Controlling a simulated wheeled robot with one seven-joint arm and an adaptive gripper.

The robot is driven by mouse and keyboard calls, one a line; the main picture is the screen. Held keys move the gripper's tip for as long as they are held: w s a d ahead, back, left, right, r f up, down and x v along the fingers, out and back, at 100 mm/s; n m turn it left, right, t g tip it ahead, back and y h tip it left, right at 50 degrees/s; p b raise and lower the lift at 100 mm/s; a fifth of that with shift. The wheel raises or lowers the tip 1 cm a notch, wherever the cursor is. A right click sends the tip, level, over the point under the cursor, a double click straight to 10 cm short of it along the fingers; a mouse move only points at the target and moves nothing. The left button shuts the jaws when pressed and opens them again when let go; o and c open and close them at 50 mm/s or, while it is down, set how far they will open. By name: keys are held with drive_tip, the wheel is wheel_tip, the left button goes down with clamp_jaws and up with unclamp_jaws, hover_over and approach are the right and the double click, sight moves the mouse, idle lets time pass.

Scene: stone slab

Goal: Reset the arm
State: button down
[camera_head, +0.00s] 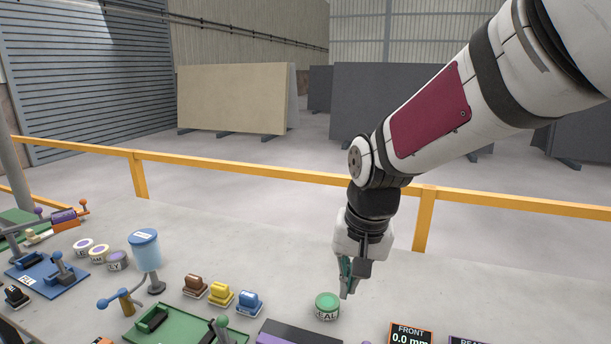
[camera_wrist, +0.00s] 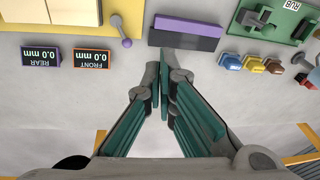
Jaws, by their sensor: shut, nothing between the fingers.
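My arm (camera_head: 430,115) reaches in from the upper right of the head view and bends down at the wrist. My gripper (camera_head: 346,292) points down over the slab, its fingers together and empty. In the wrist view the teal-padded fingers of my gripper (camera_wrist: 164,68) meet at the tips. A green tin marked "SEAL" (camera_head: 327,307) stands just left of and below the fingertips in the head view. I cannot tell the exact gap between them. I do not make out the tin in the wrist view.
Brown, yellow and blue small blocks (camera_head: 220,293) stand left of the tin. A blue cup (camera_head: 145,250) stands on a post. A purple-and-black block (camera_head: 298,333) and a "FRONT" display (camera_head: 411,335) lie nearer. A yellow rail (camera_head: 290,174) runs behind the stone slab (camera_head: 250,240).

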drive_tip(key=s+d+r+t, duration=0.1)
drive_tip(key=s+d+r, duration=0.2)
drive_tip(key=s, duration=0.3)
drive_tip(key=s+d+r+n+t, duration=0.1)
drive_tip(key=s+d+r, duration=0.1)
drive_tip(key=s+d, duration=0.2)
drive_tip(key=s+d+r+n+t+h, duration=0.1)
drive_tip(key=s+d+r, duration=0.2)
drive_tip(key=s, duration=0.5)
drive_tip(key=shift+d+r, duration=0.35)
drive_tip(key=shift+d, duration=0.35)
